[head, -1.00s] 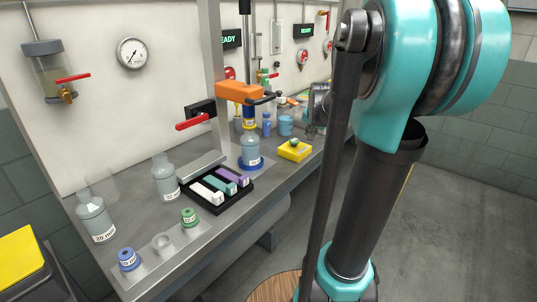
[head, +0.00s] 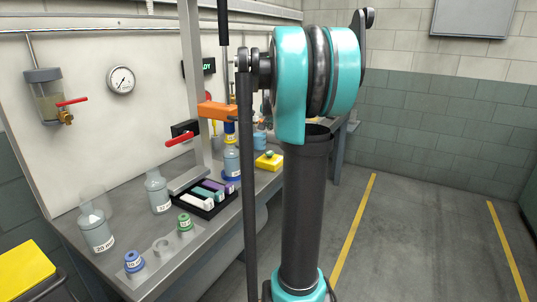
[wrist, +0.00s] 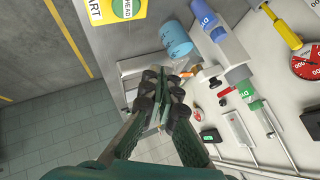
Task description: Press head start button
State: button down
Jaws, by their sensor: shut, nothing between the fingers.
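The head start button is a green round button on a yellow box (head: 268,161) on the bench, just left of my arm in the head view. In the wrist view the box (wrist: 95,12) is at the top edge, partly cut off, with the green button (wrist: 126,8) and black lettering "HEAD" and "START". My gripper (wrist: 170,98) is shut and empty in the wrist view, with its dark fingers together. It is apart from the button, which lies up and left of it. In the head view my arm hides the gripper.
A blue cup (wrist: 176,40) stands close to the box. Open floor (head: 400,240) lies right of the bench.

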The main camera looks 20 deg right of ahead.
aim_at(270, 153)
jog(key=shift+f, duration=4.3)
jog(key=shift+f, duration=0.2)
jog(key=shift+f, duration=0.2)
jog(key=shift+f, duration=0.65)
jog(key=shift+r, duration=1.05)
jog(key=shift+r, duration=2.5)
